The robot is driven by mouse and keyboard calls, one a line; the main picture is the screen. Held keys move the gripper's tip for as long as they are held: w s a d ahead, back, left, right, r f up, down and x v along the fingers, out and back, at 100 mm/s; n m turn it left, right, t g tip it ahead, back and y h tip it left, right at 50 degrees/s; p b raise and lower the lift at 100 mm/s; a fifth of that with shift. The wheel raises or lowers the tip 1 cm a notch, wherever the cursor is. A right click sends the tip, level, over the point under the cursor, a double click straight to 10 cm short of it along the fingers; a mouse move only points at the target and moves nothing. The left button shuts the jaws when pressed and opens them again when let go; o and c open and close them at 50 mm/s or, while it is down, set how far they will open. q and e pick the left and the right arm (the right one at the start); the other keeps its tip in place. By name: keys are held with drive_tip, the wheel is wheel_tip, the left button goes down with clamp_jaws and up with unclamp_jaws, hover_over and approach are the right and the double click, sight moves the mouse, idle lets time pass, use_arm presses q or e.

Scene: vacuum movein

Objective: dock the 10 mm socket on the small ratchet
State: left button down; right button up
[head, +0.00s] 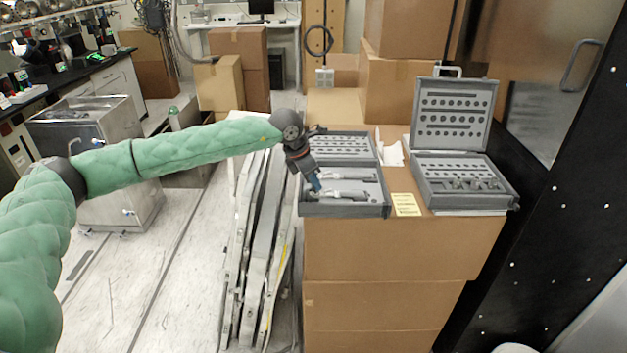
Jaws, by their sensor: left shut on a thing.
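My left gripper (315,184) reaches down into the left part of an open grey tool case (350,211). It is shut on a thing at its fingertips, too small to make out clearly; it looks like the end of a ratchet. Two silvery ratchet-like tools lie in the front tray of this case, an upper one (347,173) and a lower one (346,195). I cannot tell which is the small ratchet. A second open case (463,200) at the right holds rows of sockets (475,183). The 10 mm socket cannot be singled out. My right gripper is not in view.
Both cases stand on stacked cardboard boxes (390,260). A yellow note (406,204) and a white cloth or paper (392,153) lie between them. The right case's raised lid (453,88) stands behind its tray. Folded metal frames (255,240) lean left of the boxes.

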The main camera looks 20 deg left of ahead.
use_arm(q)
drive_tip(key=shift+f+b, duration=0.55)
drive_tip(key=shift+f, duration=0.1)
drive_tip(key=c, duration=1.5)
unclamp_jaws()
drive_tip(key=shift+c, duration=0.2)
drive_tip(key=shift+r, duration=0.1)
drive_tip(key=p+v, duration=0.1)
drive_tip(key=v, duration=1)
drive_tip(key=shift+d, duration=0.1)
